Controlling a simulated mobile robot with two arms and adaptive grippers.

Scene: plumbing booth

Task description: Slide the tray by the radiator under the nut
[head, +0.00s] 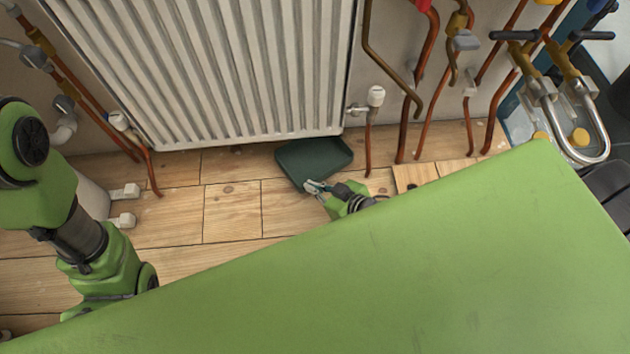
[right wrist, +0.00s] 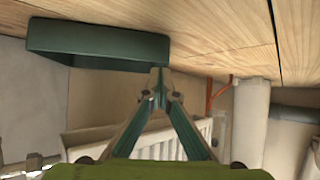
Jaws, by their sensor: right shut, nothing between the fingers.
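The dark green tray (head: 318,158) lies on the wooden floor below the radiator's lower right corner. A white valve (head: 375,96) with a metal nut (head: 354,109) joins the radiator's right side, just right of the tray's far right corner in the picture. My right gripper (head: 316,187) is shut and empty at the tray's near edge. In the right wrist view the tray (right wrist: 96,46) appears upside down, and the closed fingertips (right wrist: 158,78) are at its right end; I cannot tell whether they touch. My left arm shows at the left, its gripper out of sight.
The white radiator (head: 215,70) hangs on the wall. Copper pipes (head: 368,150) enter the floor right of the tray. A loose floorboard piece (head: 415,176) lies right of my right gripper. Floor left of the tray is clear.

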